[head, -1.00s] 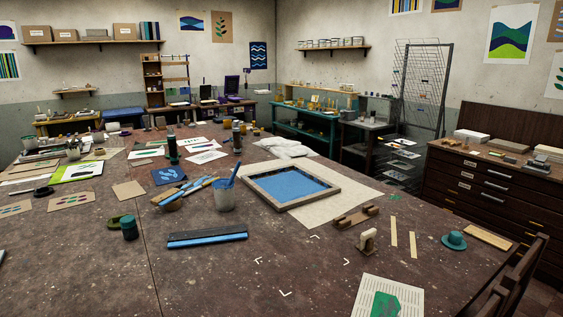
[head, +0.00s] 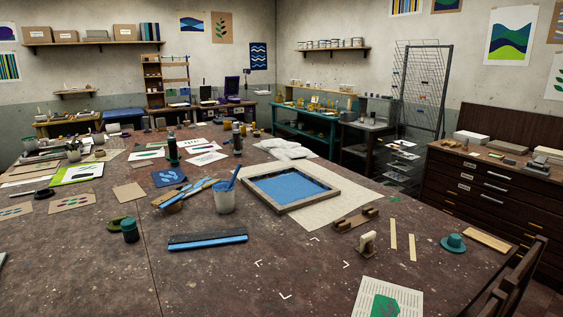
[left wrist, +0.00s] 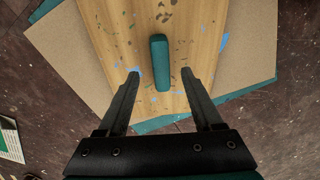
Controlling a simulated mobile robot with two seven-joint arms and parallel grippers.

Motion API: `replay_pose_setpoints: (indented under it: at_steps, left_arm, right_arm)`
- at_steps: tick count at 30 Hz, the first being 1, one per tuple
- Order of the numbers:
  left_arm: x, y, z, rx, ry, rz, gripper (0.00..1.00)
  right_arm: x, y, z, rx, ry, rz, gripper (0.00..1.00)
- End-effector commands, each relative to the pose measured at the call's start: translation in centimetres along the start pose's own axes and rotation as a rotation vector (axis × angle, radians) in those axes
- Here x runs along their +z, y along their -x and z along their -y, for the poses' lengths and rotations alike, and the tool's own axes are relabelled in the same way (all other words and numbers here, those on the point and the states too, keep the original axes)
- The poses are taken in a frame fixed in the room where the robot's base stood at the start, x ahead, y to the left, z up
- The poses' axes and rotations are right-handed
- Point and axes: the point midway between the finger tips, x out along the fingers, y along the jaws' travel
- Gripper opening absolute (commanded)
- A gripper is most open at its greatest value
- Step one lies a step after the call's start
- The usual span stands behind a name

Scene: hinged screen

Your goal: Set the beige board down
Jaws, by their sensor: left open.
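In the left wrist view a pale wooden board (left wrist: 205,30) with a teal bar-shaped handle (left wrist: 160,65) lies under my left gripper (left wrist: 160,73). The gripper is open, with one finger on each side of the handle's near part and a gap on both sides. Beige board (left wrist: 255,65) shows to the right of the wooden one, and a beige corner (left wrist: 60,45) shows to the left; I cannot tell whether they are one piece. Teal edges (left wrist: 165,121) stick out beneath the beige. Neither gripper nor this stack shows in the head view.
In the head view the framed blue screen (head: 290,187) lies on a pale sheet. A black and blue squeegee (head: 207,242), a cup (head: 224,200) and a green-printed sheet (head: 385,300) are on the dark table (head: 90,275). The table's front middle is mostly clear.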

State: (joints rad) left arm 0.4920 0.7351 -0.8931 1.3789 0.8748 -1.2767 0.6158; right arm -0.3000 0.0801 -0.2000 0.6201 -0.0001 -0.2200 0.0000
Motion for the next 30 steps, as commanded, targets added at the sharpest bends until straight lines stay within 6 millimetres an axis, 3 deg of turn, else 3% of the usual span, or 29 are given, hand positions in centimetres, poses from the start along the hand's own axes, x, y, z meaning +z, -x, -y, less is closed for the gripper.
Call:
replay_pose_setpoints:
  at_steps: [3, 8, 16, 26, 30]
  left_arm:
    - [0.1, -0.1, 0.0, -0.001, 0.000, 0.002, 0.69]
    - [0.1, -0.1, 0.0, -0.001, 0.000, 0.002, 0.87]
    - [0.0, 0.2, 0.0, 0.000, 0.000, 0.001, 0.87]
    - [0.0, 3.3, 0.0, 0.000, 0.001, 0.001, 0.87]
    - [0.0, 4.3, 0.0, 0.001, -0.001, -0.001, 0.87]
  right_arm:
    - [0.0, 0.0, 0.0, 0.000, 0.000, 0.000, 0.50]
    - [0.0, 0.0, 0.0, 0.000, 0.000, 0.000, 0.50]
    - [0.0, 0.2, 0.0, 0.000, 0.000, 0.000, 0.50]
    - [-0.3, 3.7, -0.1, 0.000, 0.000, 0.000, 0.50]
    - [-0.3, 3.4, 0.0, 0.000, 0.000, 0.000, 0.50]
